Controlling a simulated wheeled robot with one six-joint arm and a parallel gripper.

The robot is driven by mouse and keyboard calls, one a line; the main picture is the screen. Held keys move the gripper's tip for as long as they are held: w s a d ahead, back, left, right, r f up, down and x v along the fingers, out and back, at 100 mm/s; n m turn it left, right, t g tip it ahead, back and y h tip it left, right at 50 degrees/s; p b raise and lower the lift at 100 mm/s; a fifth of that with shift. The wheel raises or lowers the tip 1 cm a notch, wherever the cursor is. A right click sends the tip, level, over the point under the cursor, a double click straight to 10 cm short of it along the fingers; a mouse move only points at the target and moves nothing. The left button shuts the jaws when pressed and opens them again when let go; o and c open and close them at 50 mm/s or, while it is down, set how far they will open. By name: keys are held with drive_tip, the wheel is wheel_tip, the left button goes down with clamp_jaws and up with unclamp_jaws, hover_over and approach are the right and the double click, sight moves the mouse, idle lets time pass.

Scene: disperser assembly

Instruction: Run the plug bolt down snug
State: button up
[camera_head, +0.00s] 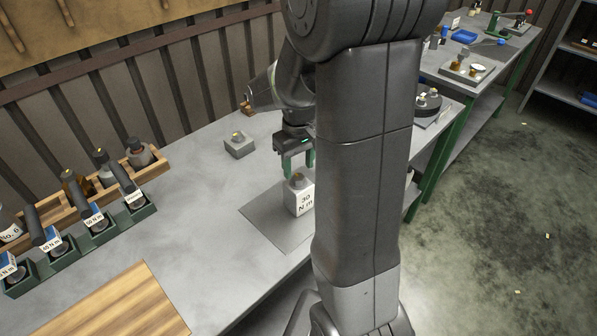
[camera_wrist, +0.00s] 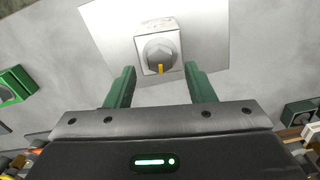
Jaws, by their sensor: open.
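The plug bolt (camera_wrist: 160,53) shows in the wrist view as a grey hex head with a small yellow mark at its lower edge. It sits on top of a pale block (camera_head: 299,200) labelled "30 N m", and the head shows brownish from the head camera (camera_head: 297,178). The block stands on a grey mat (camera_head: 262,222). My gripper (camera_wrist: 161,88) is open and empty, with its green fingers spread wider than the bolt head. In the head view my gripper (camera_head: 297,162) hangs just above the block, apart from the bolt as far as I can tell.
At left a green rack (camera_head: 118,222) holds several torque tools with labels, partly cut off. Behind it a wooden rack (camera_head: 75,208) holds bottles. A small grey block (camera_head: 239,145) stands left of my gripper. A wooden board (camera_head: 115,308) lies at front. Bench between is clear.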

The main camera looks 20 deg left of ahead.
sight(298, 177)
drive_tip(key=shift+f, duration=1.65)
drive_tip(key=c, duration=1)
drive_tip(key=shift+m, duration=0.6)
drive_tip(key=o, duration=1)
